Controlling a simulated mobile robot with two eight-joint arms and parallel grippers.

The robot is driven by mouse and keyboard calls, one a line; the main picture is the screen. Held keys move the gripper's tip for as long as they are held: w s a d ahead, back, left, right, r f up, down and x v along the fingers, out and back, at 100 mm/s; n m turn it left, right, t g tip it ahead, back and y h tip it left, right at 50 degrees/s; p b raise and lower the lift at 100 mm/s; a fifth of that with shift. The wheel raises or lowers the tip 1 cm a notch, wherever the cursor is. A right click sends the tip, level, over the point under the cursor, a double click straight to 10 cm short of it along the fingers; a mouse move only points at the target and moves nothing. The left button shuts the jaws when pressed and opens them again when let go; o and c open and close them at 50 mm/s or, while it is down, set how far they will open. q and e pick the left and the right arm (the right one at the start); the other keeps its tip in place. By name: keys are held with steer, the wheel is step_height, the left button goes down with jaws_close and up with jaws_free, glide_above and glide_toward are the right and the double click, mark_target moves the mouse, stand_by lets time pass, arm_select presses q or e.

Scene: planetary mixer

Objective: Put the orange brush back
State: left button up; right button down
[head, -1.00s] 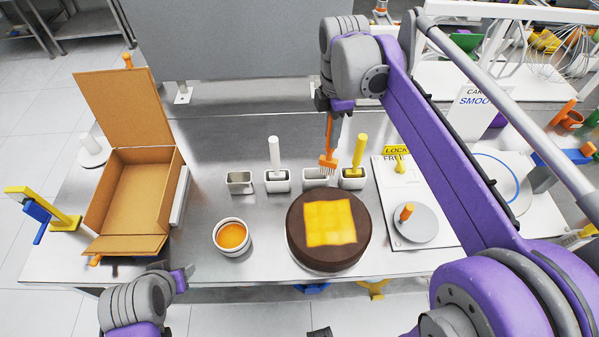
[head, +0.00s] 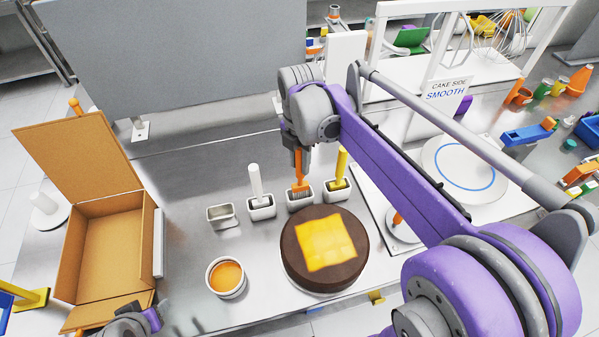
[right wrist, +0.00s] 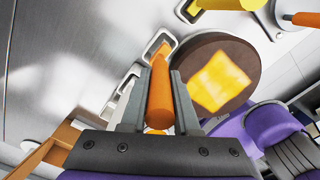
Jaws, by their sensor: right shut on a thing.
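My right gripper (head: 299,153) is shut on the handle of the orange brush (head: 299,172). The brush hangs upright with its bristles down, at the mouth of the middle white holder (head: 300,202). I cannot tell how far the bristles are inside it. In the right wrist view the gripper (right wrist: 158,80) has its two fingers on either side of the orange handle (right wrist: 160,95). A white brush (head: 256,182) stands in the holder to the left, and a yellow brush (head: 342,165) in the one to the right. My left gripper (head: 150,318) is partly cut off at the bottom left.
A chocolate cake (head: 297,262) with a yellow square stands in front of the holders. An open cardboard box (head: 150,235) stands further left.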

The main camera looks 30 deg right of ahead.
mark_target(300, 171)
steer(key=shift+f, duration=1.9)
steer(key=shift+f, duration=0.15)
steer(key=c, duration=0.7)
jaws_free()
steer(key=shift+o, duration=0.2)
steer(key=shift+r, duration=0.25)
step_height(300, 171, up, 12)
steer(key=shift+r+p, duration=0.1)
steer(key=shift+p, duration=0.2)
